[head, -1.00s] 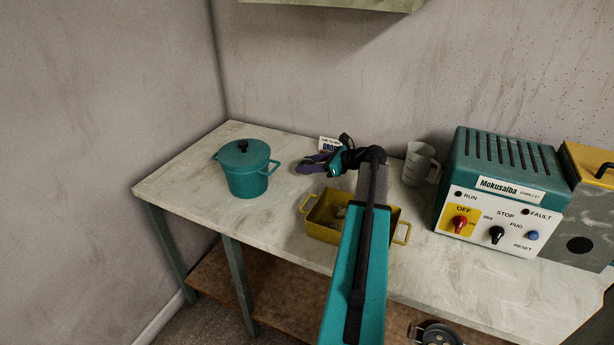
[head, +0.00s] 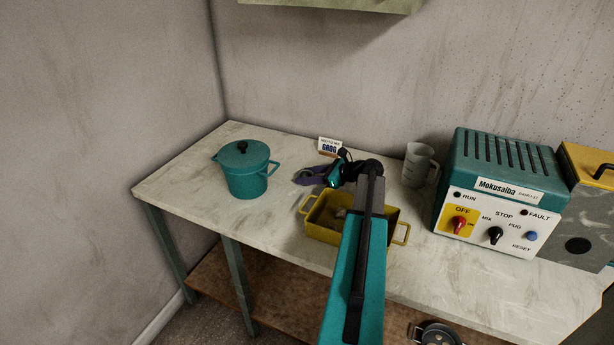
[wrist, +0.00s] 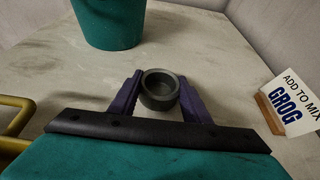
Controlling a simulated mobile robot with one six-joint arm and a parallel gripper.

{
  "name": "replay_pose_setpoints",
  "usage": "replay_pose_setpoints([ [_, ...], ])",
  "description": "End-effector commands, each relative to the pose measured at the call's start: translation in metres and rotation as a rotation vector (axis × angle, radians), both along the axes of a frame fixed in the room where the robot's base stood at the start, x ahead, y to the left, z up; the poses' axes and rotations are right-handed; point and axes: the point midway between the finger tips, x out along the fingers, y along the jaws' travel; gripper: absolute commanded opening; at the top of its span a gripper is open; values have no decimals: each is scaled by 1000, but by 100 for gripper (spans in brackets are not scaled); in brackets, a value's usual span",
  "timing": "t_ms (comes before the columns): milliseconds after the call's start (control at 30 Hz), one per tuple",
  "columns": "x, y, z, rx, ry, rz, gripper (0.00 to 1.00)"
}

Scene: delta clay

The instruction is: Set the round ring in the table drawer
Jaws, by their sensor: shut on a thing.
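A dark grey round ring (wrist: 160,99) sits between the two purple fingers of my gripper (wrist: 160,82) in the wrist view. The fingers are shut on its sides and its open top faces up. In the head view my gripper (head: 309,176) is over the back of the worktable (head: 190,180), between the teal pot and the yellow pan. The ring cannot be made out there. I cannot tell whether it is touching the tabletop. No table drawer can be made out in either view.
A teal lidded pot (head: 246,172) stands left of my gripper. A yellow two-handled pan (head: 322,233) with lumps inside lies under my arm. A GROG sign (head: 329,146) stands behind. A grey jug (head: 417,164) and a teal control machine (head: 500,190) stand right. The table's left front is clear.

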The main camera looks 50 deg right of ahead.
Motion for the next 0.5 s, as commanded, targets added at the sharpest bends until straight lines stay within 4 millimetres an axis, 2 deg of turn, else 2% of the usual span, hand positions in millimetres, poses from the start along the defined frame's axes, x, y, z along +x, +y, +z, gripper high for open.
replay_pose_setpoints([
  [400,1,0,-2,0,-1,1,17],
  [433,1,1,-3,-1,0,1,48],
  [500,1,2,-2,-1,0,3,60],
])
